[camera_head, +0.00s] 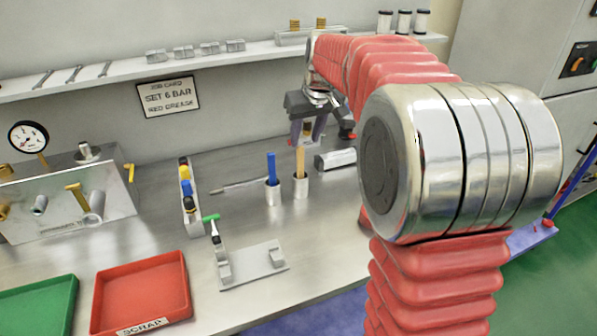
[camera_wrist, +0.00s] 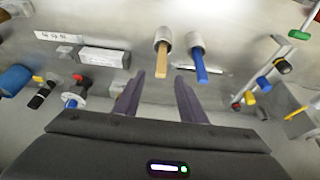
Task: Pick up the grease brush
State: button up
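Two handled tools stand upright in small metal cups on the bench: one with a wooden handle (camera_head: 300,161) and one with a blue handle (camera_head: 272,168). Their bristles are hidden in the cups, so I cannot tell for certain which is the grease brush. In the wrist view the wooden handle (camera_wrist: 162,60) points toward the gap between my fingers, and the blue handle (camera_wrist: 200,66) is to its right. My gripper (camera_head: 307,138) is above the wooden handle, with its fingers pointing down. In the wrist view my gripper (camera_wrist: 159,82) is open and nothing is seen held.
A grey block (camera_head: 335,159) lies right of the cups, and a thin metal rod (camera_head: 238,185) lies left. A narrow rack (camera_head: 188,205) holds colored-cap items. A metal fixture (camera_head: 250,265), a red scrap tray (camera_head: 140,292) and a green tray (camera_head: 40,305) are nearer. A shelf (camera_head: 125,72) runs behind.

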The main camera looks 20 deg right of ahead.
aim_at(301, 147)
jog(key=shift+x, duration=1.1)
jog(key=shift+f, duration=0.1)
jog(key=shift+w+x, duration=0.2)
jog(key=shift+x, duration=2.3)
jog(key=shift+a, duration=0.15)
jog(key=shift+c, duration=0.5)
grip_shut()
